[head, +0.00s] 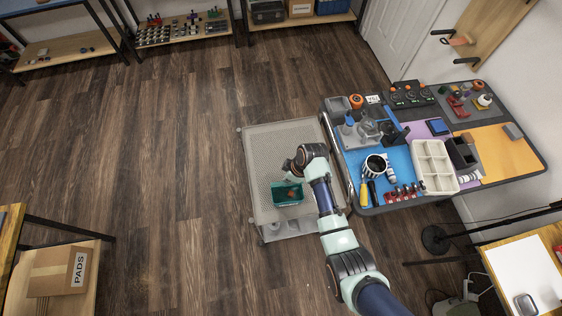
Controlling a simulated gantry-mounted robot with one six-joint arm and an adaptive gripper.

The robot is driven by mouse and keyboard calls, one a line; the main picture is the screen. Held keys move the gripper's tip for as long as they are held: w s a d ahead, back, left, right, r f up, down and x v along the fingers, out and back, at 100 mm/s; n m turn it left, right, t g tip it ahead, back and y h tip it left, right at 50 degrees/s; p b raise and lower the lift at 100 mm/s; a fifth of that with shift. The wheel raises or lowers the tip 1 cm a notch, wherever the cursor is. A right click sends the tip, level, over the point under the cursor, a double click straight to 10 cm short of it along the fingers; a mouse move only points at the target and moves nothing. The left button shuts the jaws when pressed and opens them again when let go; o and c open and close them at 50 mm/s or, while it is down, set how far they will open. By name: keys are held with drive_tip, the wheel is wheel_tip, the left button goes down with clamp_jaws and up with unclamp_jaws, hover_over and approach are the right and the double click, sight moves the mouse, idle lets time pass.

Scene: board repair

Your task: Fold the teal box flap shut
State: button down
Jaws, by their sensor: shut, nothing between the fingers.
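The teal box (287,194) sits on the perforated top of the grey cart, toward its front half. Something small and reddish-brown shows inside it, so its top is at least partly open. The flap cannot be made out clearly at this size. My gripper (289,168) is shut and empty, just above the far edge of the box in the picture. My arm comes in from the lower right and passes along the right side of the box. I cannot tell whether the gripper touches the box or flap.
The cart (274,145) is otherwise bare at its far end. A workbench (400,204) crowded with tools, a white compartment tray (434,166) and a blue mat stands close on its right. Open wooden floor (160,170) lies to the left. A PADS carton (60,270) is at lower left.

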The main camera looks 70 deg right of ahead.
drive_tip(key=s+a+p, duration=0.2)
drive_tip(key=a, duration=0.1)
drive_tip(key=shift+p, duration=0.3)
idle(0.3)
drive_tip(key=shift+f, duration=0.2)
wheel_tip(320, 180, up, 5)
drive_tip(key=p, duration=0.5)
drive_tip(key=shift+r, duration=0.1)
idle(1.9)
drive_tip(key=shift+w, duration=0.15)
idle(0.3)
